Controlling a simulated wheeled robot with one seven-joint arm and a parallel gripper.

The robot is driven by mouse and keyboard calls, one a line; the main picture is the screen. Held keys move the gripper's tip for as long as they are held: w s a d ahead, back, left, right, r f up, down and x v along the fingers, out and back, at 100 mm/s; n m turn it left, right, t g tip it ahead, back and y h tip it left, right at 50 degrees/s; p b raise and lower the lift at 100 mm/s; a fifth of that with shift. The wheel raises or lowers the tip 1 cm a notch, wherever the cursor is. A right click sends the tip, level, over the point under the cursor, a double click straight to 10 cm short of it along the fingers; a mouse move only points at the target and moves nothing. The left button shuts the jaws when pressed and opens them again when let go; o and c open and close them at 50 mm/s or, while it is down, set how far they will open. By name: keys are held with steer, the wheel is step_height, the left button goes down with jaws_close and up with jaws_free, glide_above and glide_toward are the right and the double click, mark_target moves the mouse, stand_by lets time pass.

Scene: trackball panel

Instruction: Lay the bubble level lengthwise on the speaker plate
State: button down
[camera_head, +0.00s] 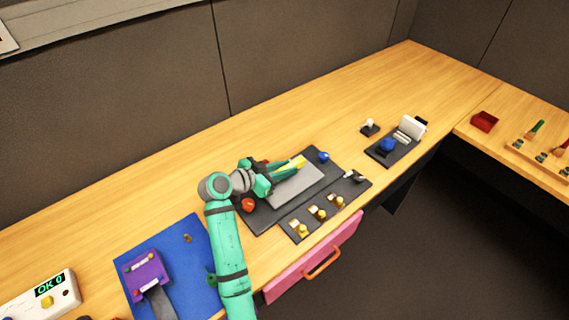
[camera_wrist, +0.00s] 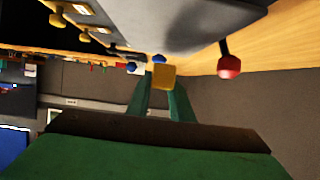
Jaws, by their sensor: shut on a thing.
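The yellow bubble level (camera_head: 299,162) is between the fingertips of my gripper (camera_head: 288,168), over the far side of the grey speaker plate (camera_head: 298,188). In the wrist view the level's yellow end (camera_wrist: 163,77) sticks out beyond my green fingers (camera_wrist: 160,98), which are closed on it. The grey plate also shows in the wrist view (camera_wrist: 180,22), close to the level. I cannot tell whether the level touches the plate. Most of the level is hidden by my fingers.
The plate sits on a dark panel (camera_head: 262,219) with a red ball (camera_head: 248,205) at its left and a blue ball (camera_head: 323,156) at its far right. A strip of yellow switches (camera_head: 318,213) lies in front. A blue mat (camera_head: 192,235) is at left. The desk behind is clear.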

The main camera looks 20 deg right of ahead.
steer(key=shift+f, duration=1.85)
steer(key=c, duration=1.5)
jaws_free()
steer(key=shift+a, duration=0.15)
